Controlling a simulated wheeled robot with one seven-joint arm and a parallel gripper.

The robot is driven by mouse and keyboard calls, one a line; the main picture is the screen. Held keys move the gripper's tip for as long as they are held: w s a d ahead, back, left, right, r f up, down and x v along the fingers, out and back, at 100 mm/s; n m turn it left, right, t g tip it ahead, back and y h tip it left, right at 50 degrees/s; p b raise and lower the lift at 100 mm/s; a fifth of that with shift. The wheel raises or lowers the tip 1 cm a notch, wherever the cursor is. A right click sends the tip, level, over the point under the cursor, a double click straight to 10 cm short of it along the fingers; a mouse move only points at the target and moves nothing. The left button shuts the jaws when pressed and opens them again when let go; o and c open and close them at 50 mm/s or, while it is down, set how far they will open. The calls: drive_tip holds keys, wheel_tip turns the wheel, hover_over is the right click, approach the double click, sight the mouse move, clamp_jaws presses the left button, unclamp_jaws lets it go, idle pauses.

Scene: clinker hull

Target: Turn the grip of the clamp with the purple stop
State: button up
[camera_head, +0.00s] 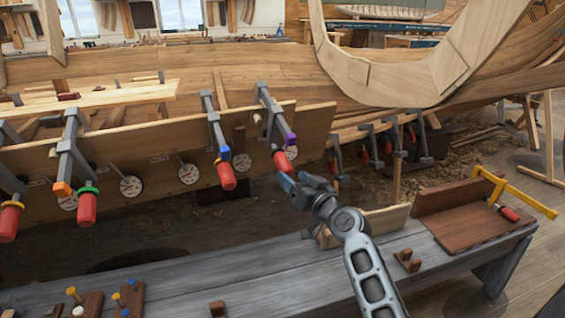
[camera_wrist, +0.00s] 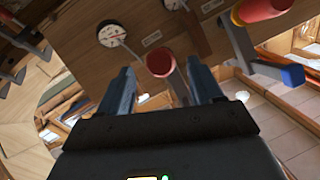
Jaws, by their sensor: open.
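The clamp with the purple stop (camera_head: 290,138) hangs on the long plank, right of the clamp with the blue stop. Its red grip (camera_head: 283,160) points down towards my gripper (camera_head: 293,184). In the wrist view a red grip (camera_wrist: 160,62), seen nearly end-on, lies between the open fingers of my gripper (camera_wrist: 160,78), towards their tips. The fingers show gaps on both sides of it. I cannot tell how deep it sits between them. The purple stop is not visible in the wrist view.
A neighbouring clamp has a blue stop (camera_head: 225,152) and red grip (camera_head: 227,177); its blue stop (camera_wrist: 293,74) also shows in the wrist view. Round dials (camera_head: 189,174) line the plank. A grey bench (camera_head: 200,275) lies below.

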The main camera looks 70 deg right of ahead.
sight(282, 168)
drive_tip(key=p+x, duration=0.1)
drive_tip(key=x, duration=0.5)
drive_tip(key=shift+w+d, duration=0.2)
drive_tip(key=shift+w, duration=0.15)
drive_tip(key=shift+c, duration=0.2)
drive_tip(key=c, duration=0.9)
